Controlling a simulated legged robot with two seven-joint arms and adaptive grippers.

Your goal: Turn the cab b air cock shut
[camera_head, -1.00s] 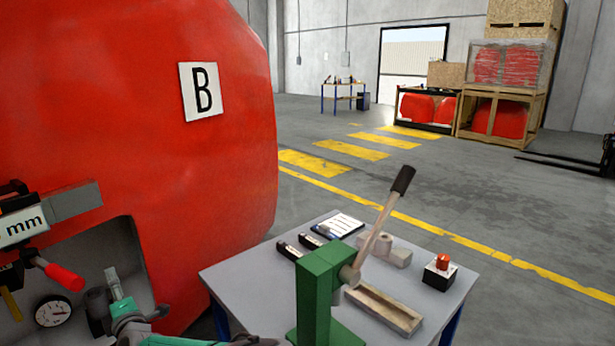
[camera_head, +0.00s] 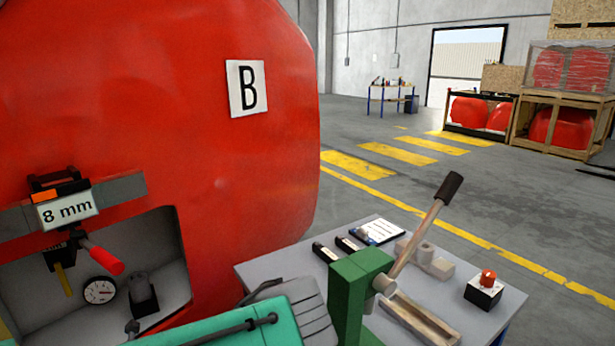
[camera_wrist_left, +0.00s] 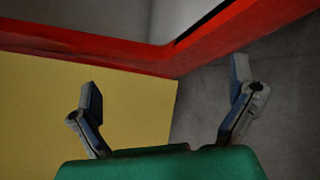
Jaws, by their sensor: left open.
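The big red nosecone (camera_head: 190,110) with a B plate (camera_head: 247,88) fills the left of the head view. Its recess (camera_head: 185,255) holds a lever with a red grip (camera_head: 100,254), likely the air cock, sloping down to the right beside a round gauge (camera_head: 99,290). A dark block (camera_head: 143,293) sits right of the gauge. My teal arm crosses the bottom edge, below the recess. In the left wrist view my left gripper (camera_wrist_left: 165,82) is open and empty, facing a yellow surface (camera_wrist_left: 80,100) and a red edge (camera_wrist_left: 158,58). The cock is not recognisable there.
A grey table (camera_head: 480,325) at right carries a green lever press (camera_head: 350,290) and a red button box (camera_head: 484,291).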

